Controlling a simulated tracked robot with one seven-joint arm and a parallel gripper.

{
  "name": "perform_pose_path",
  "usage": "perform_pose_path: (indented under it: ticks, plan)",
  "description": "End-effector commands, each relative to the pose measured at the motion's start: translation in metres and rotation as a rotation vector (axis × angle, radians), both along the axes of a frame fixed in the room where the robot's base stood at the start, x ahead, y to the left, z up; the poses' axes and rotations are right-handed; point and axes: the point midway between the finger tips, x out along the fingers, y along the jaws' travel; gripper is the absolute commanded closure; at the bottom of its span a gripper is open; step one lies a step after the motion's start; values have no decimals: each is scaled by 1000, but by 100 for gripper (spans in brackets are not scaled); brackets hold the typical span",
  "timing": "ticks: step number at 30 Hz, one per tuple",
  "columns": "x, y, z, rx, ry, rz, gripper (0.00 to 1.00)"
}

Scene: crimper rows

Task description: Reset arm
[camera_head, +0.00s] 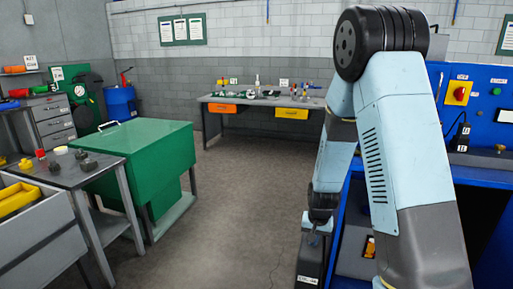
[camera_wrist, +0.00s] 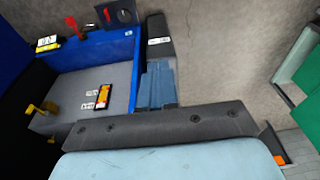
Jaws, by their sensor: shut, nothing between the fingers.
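My arm, light blue and dark grey, rises at the right of the head view, bends at the top and reaches down to the middle right. My gripper (camera_head: 318,230) is at its lower end, small and dark, pointing down, with the fingers shut and nothing seen held. It hangs over or close in front of a dark box (camera_head: 310,258) with a white label. Whether it touches the box cannot be told. In the wrist view, part of my arm fills the bottom and the fingers cannot be made out.
A blue bench (camera_head: 350,215) stands close right of my gripper. A green cabinet (camera_head: 140,165) and a grey table (camera_head: 75,175) with small parts stand left. A workbench (camera_head: 262,102) with drawers is at the back wall. The floor (camera_head: 240,200) between is clear.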

Motion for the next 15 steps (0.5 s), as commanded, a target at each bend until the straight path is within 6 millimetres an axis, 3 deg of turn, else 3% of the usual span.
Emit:
perform_pose_path:
  ticks: [3,15]
  plan:
    - [-3,0,39,14,-28,21,100]
    - [-34,-2,151,35,-101,93,100]
